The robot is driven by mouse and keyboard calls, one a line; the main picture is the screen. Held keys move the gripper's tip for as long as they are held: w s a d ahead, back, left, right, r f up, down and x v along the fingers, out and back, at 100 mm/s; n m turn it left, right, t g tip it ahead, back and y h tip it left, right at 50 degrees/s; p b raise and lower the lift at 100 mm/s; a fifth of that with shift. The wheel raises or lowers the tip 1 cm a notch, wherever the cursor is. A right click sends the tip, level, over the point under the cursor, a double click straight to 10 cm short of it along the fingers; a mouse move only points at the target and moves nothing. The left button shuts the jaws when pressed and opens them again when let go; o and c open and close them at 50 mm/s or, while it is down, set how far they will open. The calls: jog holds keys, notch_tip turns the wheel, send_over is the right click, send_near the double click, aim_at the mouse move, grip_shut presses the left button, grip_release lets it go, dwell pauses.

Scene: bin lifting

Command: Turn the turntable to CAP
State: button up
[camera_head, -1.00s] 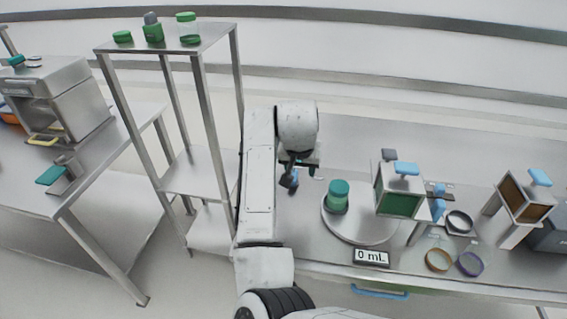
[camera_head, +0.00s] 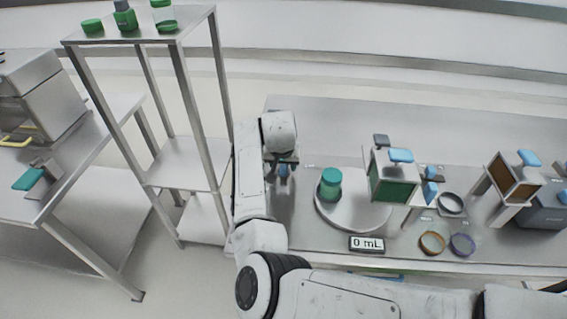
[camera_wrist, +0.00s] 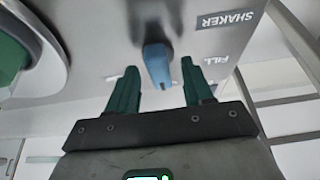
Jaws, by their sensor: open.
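The round grey turntable (camera_head: 375,215) stands on the bench, with a green-lidded container (camera_head: 329,186) on its left part. The turntable's edge also shows at the left of the wrist view (camera_wrist: 60,72). In the head view my gripper (camera_head: 283,168) is left of the turntable, largely hidden by my wrist.
A 0 mL display (camera_head: 367,244) sits in front of the turntable. A green-fronted dispenser (camera_head: 393,178) stands over its right side. An orange ring (camera_head: 432,242) and a purple ring (camera_head: 463,244) lie farther right. A tall metal rack (camera_head: 190,165) stands close on the left.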

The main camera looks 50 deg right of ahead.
jog(key=shift+f, duration=0.25)
jog(key=shift+c, duration=0.5)
grip_shut()
